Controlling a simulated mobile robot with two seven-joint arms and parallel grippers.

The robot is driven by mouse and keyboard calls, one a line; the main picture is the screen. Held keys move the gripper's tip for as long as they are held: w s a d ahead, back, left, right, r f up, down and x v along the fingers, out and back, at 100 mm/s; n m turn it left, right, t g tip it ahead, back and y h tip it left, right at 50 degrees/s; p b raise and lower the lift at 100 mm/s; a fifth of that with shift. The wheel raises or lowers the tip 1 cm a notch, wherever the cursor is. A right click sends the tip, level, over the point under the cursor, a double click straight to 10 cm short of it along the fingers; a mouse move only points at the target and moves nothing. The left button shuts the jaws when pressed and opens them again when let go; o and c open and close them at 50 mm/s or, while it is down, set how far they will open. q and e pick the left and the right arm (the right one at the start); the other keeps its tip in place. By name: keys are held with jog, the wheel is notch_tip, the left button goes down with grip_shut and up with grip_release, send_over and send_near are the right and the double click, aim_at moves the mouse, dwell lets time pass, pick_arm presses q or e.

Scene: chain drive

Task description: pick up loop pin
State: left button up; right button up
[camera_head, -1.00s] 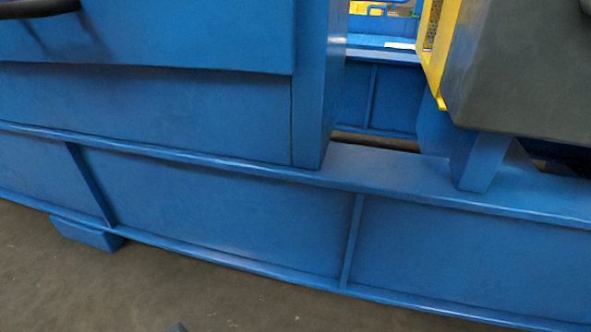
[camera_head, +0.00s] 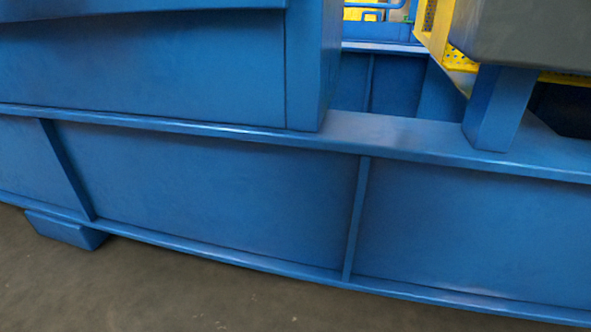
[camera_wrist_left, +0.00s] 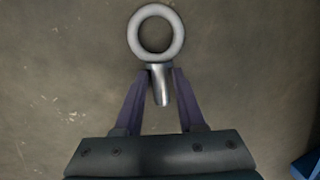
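The loop pin (camera_wrist_left: 158,32) is a grey metal ring with a short round shank, seen at the top middle of the left wrist view. The ring sticks out beyond the fingertips, and the shank's end lies between the fingers. Bare floor shows behind the pin, with no clear contact shadow. Neither gripper nor the pin shows in the head view now.
A large blue steel base frame (camera_head: 210,190) with ribs and a flange crosses the head view. A blue foot (camera_head: 66,231) stands under its left part. A grey box (camera_head: 525,35) and yellow guard (camera_head: 437,28) are at upper right. The concrete floor (camera_head: 150,290) in front is clear.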

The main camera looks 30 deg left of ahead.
pick_arm(q)
grip_shut()
jog(key=shift+r, duration=0.15)
dwell(0.4)
